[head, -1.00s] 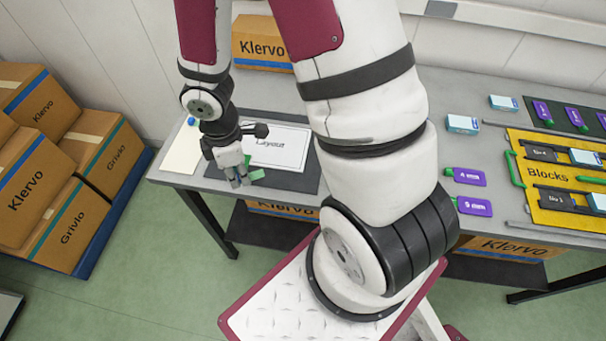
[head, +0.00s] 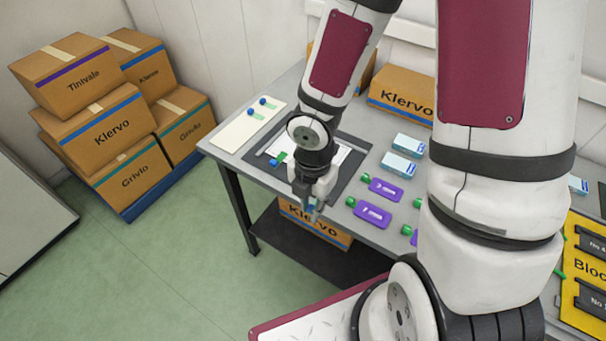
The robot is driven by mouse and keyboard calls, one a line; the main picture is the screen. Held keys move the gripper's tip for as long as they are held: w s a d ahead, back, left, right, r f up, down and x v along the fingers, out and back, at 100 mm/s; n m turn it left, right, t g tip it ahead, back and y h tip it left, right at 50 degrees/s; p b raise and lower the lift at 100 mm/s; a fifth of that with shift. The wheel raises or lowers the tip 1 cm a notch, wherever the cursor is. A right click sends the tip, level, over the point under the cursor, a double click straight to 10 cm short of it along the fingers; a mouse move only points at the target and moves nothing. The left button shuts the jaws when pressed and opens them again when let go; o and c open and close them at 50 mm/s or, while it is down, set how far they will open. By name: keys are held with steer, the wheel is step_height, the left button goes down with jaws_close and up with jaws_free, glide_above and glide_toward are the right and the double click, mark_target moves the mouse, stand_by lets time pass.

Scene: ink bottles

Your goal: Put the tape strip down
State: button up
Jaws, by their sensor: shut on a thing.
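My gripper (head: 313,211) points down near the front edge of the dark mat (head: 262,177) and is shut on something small. Only a little blue shows between the fingers, so I cannot make out the held tape strip's shape or whether it touches anything. A small blue and green piece (head: 279,158) lies at the left of the mat, by the white layout sheet (head: 347,165). My arm covers much of the sheet.
A pale board (head: 240,131) at the table's left end bears two blue pieces with green strips. Purple bottles with green caps (head: 386,190) lie to the right of my gripper. Light-blue boxes (head: 398,166) and a Klervo carton (head: 403,95) stand behind them.

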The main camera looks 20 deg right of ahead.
steer(key=w+d, duration=0.1)
steer(key=w, duration=0.3)
steer(key=w+d, duration=0.1)
steer(key=w, duration=0.3)
steer(key=w+d+f, duration=0.1)
steer(key=w, duration=0.3)
steer(key=shift+p, duration=0.3)
steer(key=shift+w+f, duration=0.1)
steer(key=shift+f, duration=1.7)
steer(key=shift+f, duration=0.15)
steer(key=o, duration=0.5)
steer(key=shift+o, duration=0.9)
